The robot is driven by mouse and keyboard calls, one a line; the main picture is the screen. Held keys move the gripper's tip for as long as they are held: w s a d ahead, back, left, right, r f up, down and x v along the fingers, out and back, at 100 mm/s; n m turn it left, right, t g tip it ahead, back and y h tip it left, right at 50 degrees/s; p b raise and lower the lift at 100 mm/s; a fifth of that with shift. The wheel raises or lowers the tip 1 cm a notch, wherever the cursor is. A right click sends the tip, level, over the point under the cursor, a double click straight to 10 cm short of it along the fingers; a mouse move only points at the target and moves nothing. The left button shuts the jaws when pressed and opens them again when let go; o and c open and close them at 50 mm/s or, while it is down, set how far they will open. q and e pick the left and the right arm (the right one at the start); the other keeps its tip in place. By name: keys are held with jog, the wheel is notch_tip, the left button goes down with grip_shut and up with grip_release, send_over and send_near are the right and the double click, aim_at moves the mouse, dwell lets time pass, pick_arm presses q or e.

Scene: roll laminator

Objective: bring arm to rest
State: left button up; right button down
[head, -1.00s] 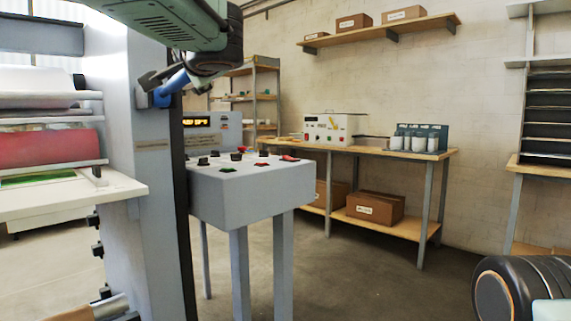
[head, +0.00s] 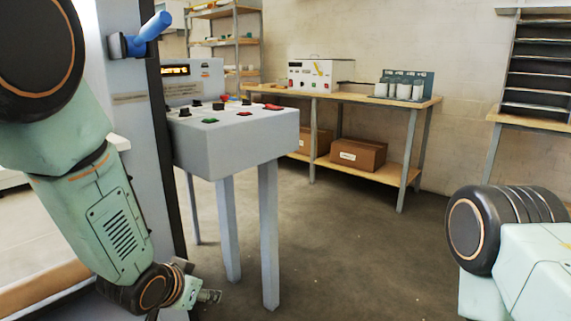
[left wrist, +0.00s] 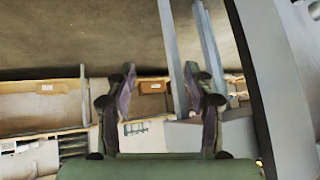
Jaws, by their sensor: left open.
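My left arm hangs down at the left of the head view, in front of the laminator's grey side post (head: 135,110). My left gripper (head: 208,297) is low, over the floor, beside the legs of the control console (head: 235,140). In the left wrist view my left gripper (left wrist: 160,75) has its two dark fingers apart, with nothing between them. The blue lever (head: 152,28) sticks out from the post, well above the gripper and clear of it. My right gripper is out of view; only part of my right arm shows at lower right.
The console has several knobs and buttons on top. A workbench (head: 345,95) with a white box machine (head: 313,75) and cardboard boxes (head: 357,154) stands behind. A rack (head: 540,65) is at right. The floor (head: 350,240) between is clear.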

pick_arm(q)
jog(key=s+a+f+n+g+p, duration=0.1)
jog(key=s+f, duration=0.5)
jog(key=s, duration=0.6)
jog(key=s+a+f+n+g+y+p, duration=0.1)
jog(key=s+f+g, duration=0.3)
jog(key=s, duration=0.8)
jog(key=s+a+f+n+g+p, duration=0.1)
jog(key=s+a+f+n+g, duration=0.1)
jog(key=s+f, duration=0.5)
jog(key=s+a+g, duration=0.1)
jog(key=s, duration=0.4)
jog(key=shift+s+a+f+n+y, duration=0.15)
jog(key=shift+f+n+y, duration=0.15)
jog(key=shift+f+n, duration=0.1)
jog(key=c, duration=0.3)
jog(key=shift+s, duration=0.1)
